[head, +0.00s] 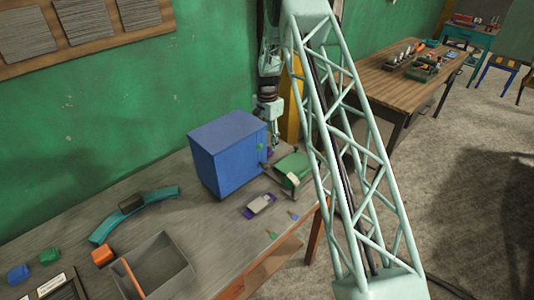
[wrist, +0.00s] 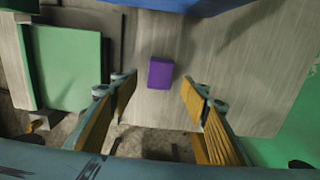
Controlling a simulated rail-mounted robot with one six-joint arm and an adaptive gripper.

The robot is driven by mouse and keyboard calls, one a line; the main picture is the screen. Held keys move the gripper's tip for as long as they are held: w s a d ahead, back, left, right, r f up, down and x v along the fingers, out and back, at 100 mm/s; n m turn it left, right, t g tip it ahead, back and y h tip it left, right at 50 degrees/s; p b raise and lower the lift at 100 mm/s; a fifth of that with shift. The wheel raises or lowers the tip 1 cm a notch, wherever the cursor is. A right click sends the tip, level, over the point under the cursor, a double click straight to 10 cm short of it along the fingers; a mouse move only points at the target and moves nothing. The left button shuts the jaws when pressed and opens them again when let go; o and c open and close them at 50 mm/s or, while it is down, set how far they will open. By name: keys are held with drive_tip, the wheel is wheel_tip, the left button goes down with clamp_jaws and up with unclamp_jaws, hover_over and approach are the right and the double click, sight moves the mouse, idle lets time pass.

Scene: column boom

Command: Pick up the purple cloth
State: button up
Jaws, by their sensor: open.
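A small purple, block-shaped thing (wrist: 161,73) lies on the grey table top in the wrist view; it may be the folded purple cloth. My gripper (wrist: 159,81) is open, with one finger on each side of it in the picture and nothing held. I cannot tell the height left between them. In the head view my gripper (head: 276,138) hangs behind the blue cabinet's right rear side, and the cabinet hides most of the spot below. A flat purple piece (head: 248,213) also lies in front of the cabinet, with a pale grey thing on it.
The blue cabinet (head: 228,160) stands close beside my gripper. A green box (head: 290,170) sits at the table's right end and shows at left in the wrist view (wrist: 70,70). The green wall (wrist: 290,110) is close by. A grey open bin (head: 165,262) stands farther left.

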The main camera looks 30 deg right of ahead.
drive_tip(key=shift+a+f+p, duration=0.1)
drive_tip(key=shift+f+p, duration=0.3)
drive_tip(key=shift+f, duration=2.15)
drive_tip(key=shift+c, duration=0.7)
drive_tip(key=c, duration=0.8)
